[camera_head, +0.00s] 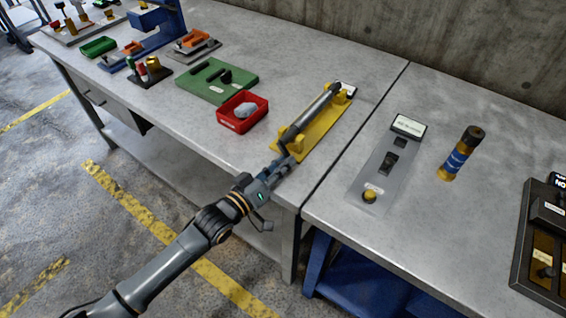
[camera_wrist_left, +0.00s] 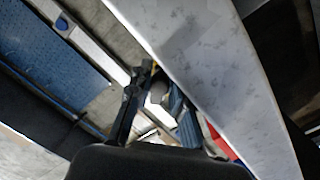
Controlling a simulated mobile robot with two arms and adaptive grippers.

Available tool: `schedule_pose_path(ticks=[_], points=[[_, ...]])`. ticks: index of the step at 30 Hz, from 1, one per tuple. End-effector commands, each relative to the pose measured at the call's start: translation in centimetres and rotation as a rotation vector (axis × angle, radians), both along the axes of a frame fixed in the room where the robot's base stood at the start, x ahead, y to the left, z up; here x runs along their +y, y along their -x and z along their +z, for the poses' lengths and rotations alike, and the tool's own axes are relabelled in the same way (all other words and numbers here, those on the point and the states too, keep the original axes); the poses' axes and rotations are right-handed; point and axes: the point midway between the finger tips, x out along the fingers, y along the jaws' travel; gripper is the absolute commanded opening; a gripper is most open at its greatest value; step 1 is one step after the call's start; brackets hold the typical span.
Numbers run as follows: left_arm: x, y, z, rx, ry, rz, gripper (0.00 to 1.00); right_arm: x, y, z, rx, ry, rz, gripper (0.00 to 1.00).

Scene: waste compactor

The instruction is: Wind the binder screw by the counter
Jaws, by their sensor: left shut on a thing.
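The binder screw (camera_head: 314,111) is a long grey rod lying in yellow mounts on a yellow base plate (camera_head: 323,132), near the right end of the left bench. A small pale display (camera_head: 347,88), apparently the counter, sits at its far end; I cannot read it. My left gripper (camera_head: 282,163) is at the screw's near end, by the bench's front edge, and is shut on the dark crank handle (camera_head: 283,148). In the left wrist view, the dark fingers (camera_wrist_left: 152,98) close around a greyish part, largely hidden. My right gripper is not in view.
A red bin (camera_head: 242,121) with a grey lump and a green board (camera_head: 217,82) stand left of the screw. Right of the bench gap are a grey switch panel (camera_head: 376,178) and a blue-and-brass cylinder (camera_head: 460,153). Bare bench top lies between them.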

Motion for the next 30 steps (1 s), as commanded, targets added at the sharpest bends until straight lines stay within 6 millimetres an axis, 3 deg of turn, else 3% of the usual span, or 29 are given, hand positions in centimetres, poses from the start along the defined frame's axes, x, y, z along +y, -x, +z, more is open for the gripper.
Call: schedule_pose_path(ticks=[18, 30], points=[[1.4, -1.1, -0.7, -0.321, -0.433, -0.001, 0.00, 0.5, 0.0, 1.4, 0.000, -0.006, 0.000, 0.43], [2.0, -1.5, -0.8, -0.428, -0.579, -0.003, 0.00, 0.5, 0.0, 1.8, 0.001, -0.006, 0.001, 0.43]])
